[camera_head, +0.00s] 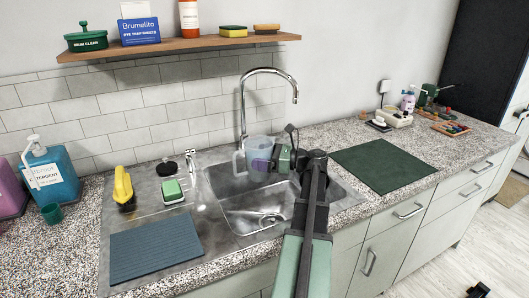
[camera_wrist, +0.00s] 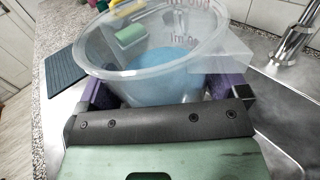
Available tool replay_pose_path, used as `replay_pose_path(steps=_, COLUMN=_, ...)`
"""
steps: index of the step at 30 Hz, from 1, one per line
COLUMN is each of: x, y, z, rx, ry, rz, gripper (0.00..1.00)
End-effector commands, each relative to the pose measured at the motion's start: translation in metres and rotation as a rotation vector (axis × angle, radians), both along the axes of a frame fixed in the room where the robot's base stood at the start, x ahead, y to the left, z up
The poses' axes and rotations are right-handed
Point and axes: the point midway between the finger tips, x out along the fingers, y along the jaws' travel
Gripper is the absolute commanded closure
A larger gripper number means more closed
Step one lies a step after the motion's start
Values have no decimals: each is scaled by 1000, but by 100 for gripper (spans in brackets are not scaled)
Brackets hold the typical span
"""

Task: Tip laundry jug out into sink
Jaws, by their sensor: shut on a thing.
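The laundry jug (camera_head: 257,153) is a clear, translucent measuring jug held over the sink, just in front of the tap. In the wrist view the jug (camera_wrist: 155,50) shows an open rim, faint markings on its wall and blue contents at the bottom. It looks roughly upright. My gripper (camera_head: 272,160) is shut on the jug, with its purple-padded fingers on both sides of it in the wrist view (camera_wrist: 165,95). The sink (camera_head: 262,215) is a steel basin below the jug; my arm hides part of its right side.
A chrome tap (camera_head: 243,110) arches behind the jug. A green sponge (camera_head: 172,189), a yellow brush (camera_head: 123,187) and a blue-grey mat (camera_head: 155,249) are on the left drainboard. A blue detergent bottle (camera_head: 52,174) stands further left. A dark green mat (camera_head: 383,165) lies right of the sink.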

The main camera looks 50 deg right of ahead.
Motion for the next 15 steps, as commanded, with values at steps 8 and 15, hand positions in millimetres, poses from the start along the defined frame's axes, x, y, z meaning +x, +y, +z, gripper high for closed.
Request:
replay_pose_path(steps=8, x=1, y=4, z=2, rx=88, ry=-31, rz=-1, gripper=46)
replay_pose_path(steps=15, x=5, y=15, z=13, rx=331, ry=-112, rz=0, gripper=46)
